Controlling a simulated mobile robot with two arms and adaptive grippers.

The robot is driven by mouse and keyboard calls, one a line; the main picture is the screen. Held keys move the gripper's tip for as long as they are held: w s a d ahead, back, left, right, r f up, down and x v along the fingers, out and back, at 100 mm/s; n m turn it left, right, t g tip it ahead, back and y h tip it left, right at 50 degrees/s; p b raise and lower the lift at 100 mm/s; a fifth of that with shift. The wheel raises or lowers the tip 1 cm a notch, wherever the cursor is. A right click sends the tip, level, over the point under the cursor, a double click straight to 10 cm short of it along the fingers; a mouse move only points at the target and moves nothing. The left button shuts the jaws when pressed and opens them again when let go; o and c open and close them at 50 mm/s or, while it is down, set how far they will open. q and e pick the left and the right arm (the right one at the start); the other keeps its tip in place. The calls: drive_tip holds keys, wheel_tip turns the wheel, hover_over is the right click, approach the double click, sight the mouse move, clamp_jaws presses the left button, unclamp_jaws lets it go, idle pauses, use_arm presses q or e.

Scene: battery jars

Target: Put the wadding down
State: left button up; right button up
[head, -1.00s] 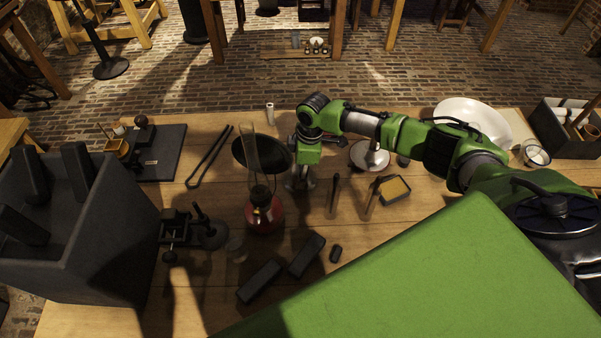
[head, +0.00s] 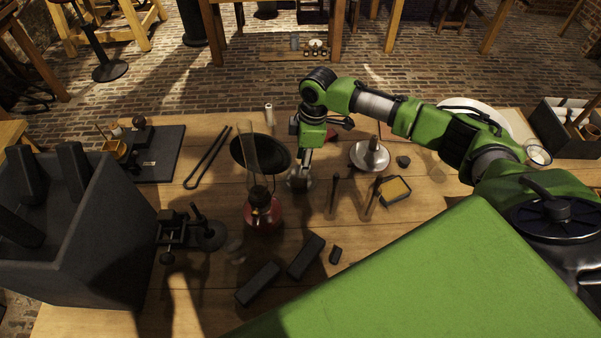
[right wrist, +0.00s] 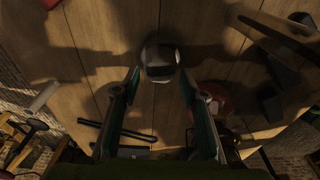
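A small grey, rounded piece (head: 299,180), pale on one side, is on or just above the table in front of the dark round dish; it is the likeliest wadding, but its material is unclear. In the right wrist view this piece (right wrist: 161,62) lies just past the fingertips. My right gripper (right wrist: 160,80) has its fingers spread, with narrow gaps seeming to show on both sides of the piece. In the head view my right gripper (head: 304,165) points down over it. My left gripper is out of view.
A red-based lamp with a glass chimney (head: 263,212) stands close by, left of the piece.

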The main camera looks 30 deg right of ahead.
drive_tip(key=r, duration=0.5)
drive_tip(key=shift+s+d+r+b, duration=0.2)
drive_tip(key=shift+d+r+b, duration=0.1)
drive_tip(key=shift+b, duration=0.1)
